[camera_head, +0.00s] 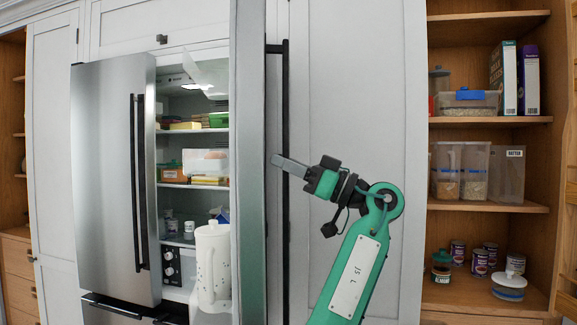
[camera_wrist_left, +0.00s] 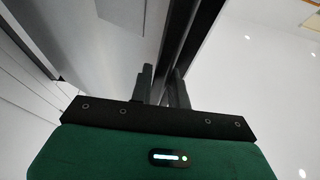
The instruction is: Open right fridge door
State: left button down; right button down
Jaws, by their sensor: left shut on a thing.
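The right fridge door (camera_head: 248,120) stands swung open and shows nearly edge-on in the head view. Its long black vertical handle (camera_head: 285,100) is on the side facing right. My left gripper (camera_head: 285,163) comes from the lower right and is shut on this handle at about mid-height. In the left wrist view the handle bar (camera_wrist_left: 186,35) runs up from between the two dark fingers (camera_wrist_left: 160,85). The left fridge door (camera_head: 112,180), with its own black handle (camera_head: 138,180), is shut. My right gripper is in neither view.
The fridge interior shows shelves with food boxes, a clear bin (camera_head: 205,162) and a white pitcher (camera_head: 212,265). A tall pale cabinet panel (camera_head: 350,100) is behind my arm. Open wooden shelves (camera_head: 480,208) with containers and cans stand at the right.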

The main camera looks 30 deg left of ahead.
pick_arm(q)
jog(key=shift+r, duration=0.15)
jog(key=c, duration=1.6)
grip_release()
jog(key=shift+o, duration=1)
jog(key=shift+a, duration=0.15)
